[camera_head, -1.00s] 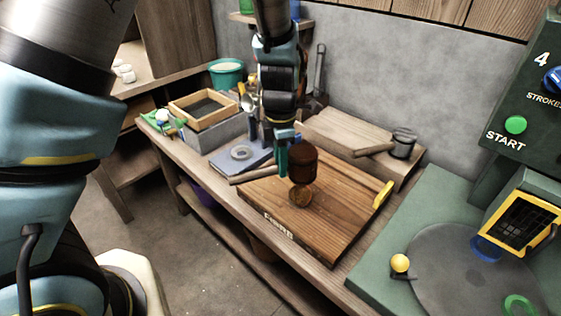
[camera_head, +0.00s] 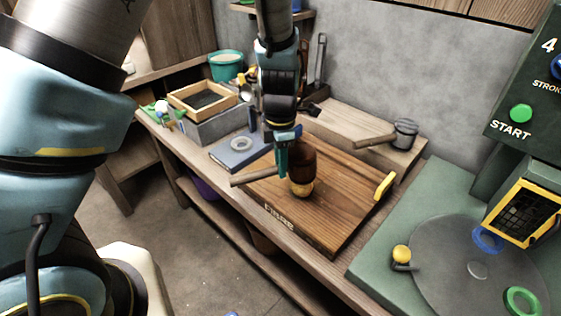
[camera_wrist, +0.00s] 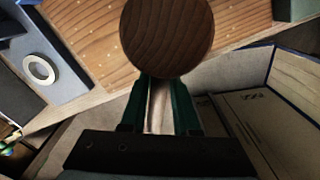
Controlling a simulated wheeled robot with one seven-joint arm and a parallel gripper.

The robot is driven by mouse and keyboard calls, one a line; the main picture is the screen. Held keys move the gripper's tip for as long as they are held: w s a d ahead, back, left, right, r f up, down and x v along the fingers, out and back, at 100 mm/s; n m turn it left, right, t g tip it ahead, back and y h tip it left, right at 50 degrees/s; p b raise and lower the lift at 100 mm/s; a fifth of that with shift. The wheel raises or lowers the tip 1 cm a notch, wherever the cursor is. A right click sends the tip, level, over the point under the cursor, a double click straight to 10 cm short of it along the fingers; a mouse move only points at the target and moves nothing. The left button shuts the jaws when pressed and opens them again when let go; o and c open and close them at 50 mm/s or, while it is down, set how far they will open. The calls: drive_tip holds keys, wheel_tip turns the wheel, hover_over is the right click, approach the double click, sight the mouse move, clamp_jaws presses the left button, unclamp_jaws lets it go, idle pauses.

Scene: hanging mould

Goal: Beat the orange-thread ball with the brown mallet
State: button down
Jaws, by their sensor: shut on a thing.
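The brown mallet (camera_head: 302,158) is held head-over-board, its wooden handle (camera_head: 250,178) sticking out to the left. My gripper (camera_head: 283,160) is shut on the handle, close to the head. In the wrist view the round wooden head (camera_wrist: 168,38) stands just beyond my fingers (camera_wrist: 160,110), with the handle between them. The orange-thread ball (camera_head: 301,188) sits on the wooden board directly under the head. The head covers its upper part and looks touching or nearly so. The ball is hidden in the wrist view.
The wooden board (camera_head: 345,205) has a yellow grip (camera_head: 384,186) at its right. A grey-headed mallet (camera_head: 404,135) lies on a raised wooden block behind. The green press (camera_head: 430,245) stands at right.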

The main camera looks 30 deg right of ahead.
wheel_tip(320, 180, up, 4)
drive_tip(key=p, duration=0.3)
drive_tip(key=shift+f, duration=0.2)
drive_tip(key=shift+f, duration=0.1)
wheel_tip(320, 180, down, 4)
drive_tip(key=b, duration=0.2)
drive_tip(key=shift+f+b, duration=0.1)
drive_tip(key=shift+b, duration=0.2)
wheel_tip(320, 180, up, 5)
drive_tip(key=p, duration=0.5)
drive_tip(key=shift+f, duration=0.2)
drive_tip(key=shift+a+f+b, duration=0.1)
drive_tip(key=shift+f+b, duration=1.5)
drive_tip(key=shift+f, duration=0.9)
wheel_tip(320, 180, up, 4)
drive_tip(key=p, duration=0.4)
drive_tip(key=shift+r+p, duration=0.25)
drive_tip(key=shift+p, duration=0.05)
